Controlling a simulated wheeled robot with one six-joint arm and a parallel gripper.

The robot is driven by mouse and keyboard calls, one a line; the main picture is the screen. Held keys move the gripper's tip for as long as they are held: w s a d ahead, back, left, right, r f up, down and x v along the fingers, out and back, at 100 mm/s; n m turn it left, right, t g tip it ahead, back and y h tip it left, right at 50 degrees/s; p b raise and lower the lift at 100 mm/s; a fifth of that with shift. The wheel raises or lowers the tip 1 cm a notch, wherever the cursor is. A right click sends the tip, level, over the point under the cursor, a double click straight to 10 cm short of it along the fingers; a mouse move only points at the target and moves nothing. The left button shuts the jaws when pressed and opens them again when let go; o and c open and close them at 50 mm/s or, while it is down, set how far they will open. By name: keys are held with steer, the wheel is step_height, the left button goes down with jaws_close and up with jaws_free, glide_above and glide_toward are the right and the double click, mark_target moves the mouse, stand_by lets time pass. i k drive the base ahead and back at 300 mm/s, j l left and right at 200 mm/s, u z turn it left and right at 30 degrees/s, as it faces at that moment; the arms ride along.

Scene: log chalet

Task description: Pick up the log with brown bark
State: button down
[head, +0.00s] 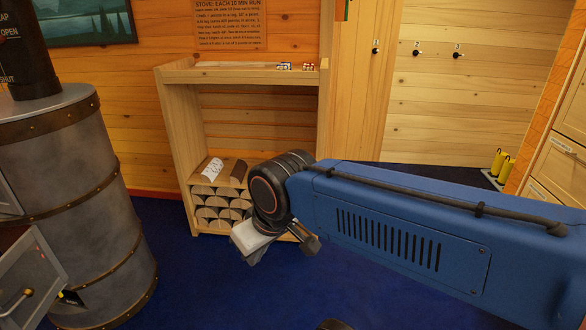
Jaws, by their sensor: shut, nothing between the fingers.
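My gripper (262,246) is below this joint, low in front of the shelf and apart from the log. It is shut and empty; its fingertips are hard to make out. The arm hides the right part of the stack.
Split logs (222,207) fill the shelf bottom. The wooden shelf (178,130) has side posts and a top board with small items (296,66). A grey metal stove (75,190) with an open door (35,278) stands at left. Blue carpet (190,285) lies clear in front.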

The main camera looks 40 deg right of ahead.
mark_target(239, 171)
steer(key=i+j+z, duration=0.1)
steer(key=i+z, duration=0.3)
steer(key=i+j+z, duration=0.1)
steer(key=z, duration=0.3)
steer(key=i+j+z, duration=0.25)
steer(key=z, duration=0.15)
steer(key=i+j, duration=0.65)
steer(key=j, duration=0.2)
steer(key=i+l+u, duration=0.1)
steer(key=l+u, duration=0.3)
steer(key=l, duration=0.2)
steer(key=l+u, duration=0.4)
steer(key=l, duration=0.15)
steer(key=l+u, duration=0.4)
steer(key=l, duration=0.2)
